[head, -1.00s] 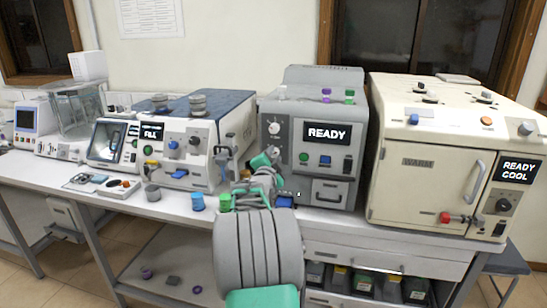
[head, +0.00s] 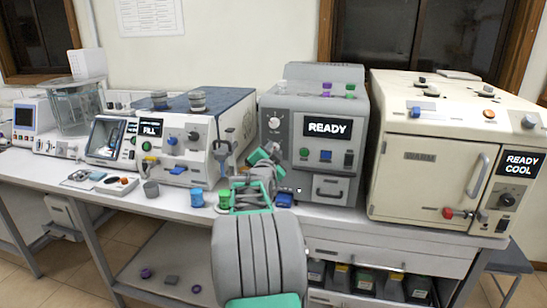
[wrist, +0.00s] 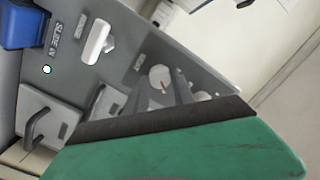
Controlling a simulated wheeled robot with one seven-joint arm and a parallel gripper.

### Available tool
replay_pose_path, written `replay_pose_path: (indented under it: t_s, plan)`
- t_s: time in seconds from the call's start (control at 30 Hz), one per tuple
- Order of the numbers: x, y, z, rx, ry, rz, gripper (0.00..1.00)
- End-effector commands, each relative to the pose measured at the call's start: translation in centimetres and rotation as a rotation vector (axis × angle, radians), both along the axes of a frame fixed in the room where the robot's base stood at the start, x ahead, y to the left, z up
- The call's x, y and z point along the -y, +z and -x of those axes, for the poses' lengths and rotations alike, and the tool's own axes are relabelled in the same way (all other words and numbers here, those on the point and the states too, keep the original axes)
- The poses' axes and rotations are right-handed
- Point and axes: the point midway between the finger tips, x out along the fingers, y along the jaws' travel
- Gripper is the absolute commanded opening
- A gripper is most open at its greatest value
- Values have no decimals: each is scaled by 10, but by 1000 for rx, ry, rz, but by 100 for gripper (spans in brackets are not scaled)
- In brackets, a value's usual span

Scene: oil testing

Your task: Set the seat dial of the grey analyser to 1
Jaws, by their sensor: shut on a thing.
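The grey analyser (head: 313,160) stands mid-bench, its display reading READY. A white knob (head: 274,123) shows at the upper left of its front. My gripper (head: 272,158) is against the front below that knob, hiding part of the left column. My green gripper housing covers the lower part of that view.
A blue block (head: 285,199) and a drawer (head: 330,189) are at the analyser's lower front. A cream oven (head: 425,160) stands close on the right, and a white machine (head: 185,140) on the left. Blue (head: 197,197) and green (head: 224,198) cups stand near my arm.

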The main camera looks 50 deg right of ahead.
Motion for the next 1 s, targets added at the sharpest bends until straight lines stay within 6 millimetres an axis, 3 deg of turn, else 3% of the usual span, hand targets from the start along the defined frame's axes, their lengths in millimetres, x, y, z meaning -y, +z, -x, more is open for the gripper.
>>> replay_pose_path:
  t_s: [1.0]
  plan:
    - [-1,0,-4,-876,1,376,0]
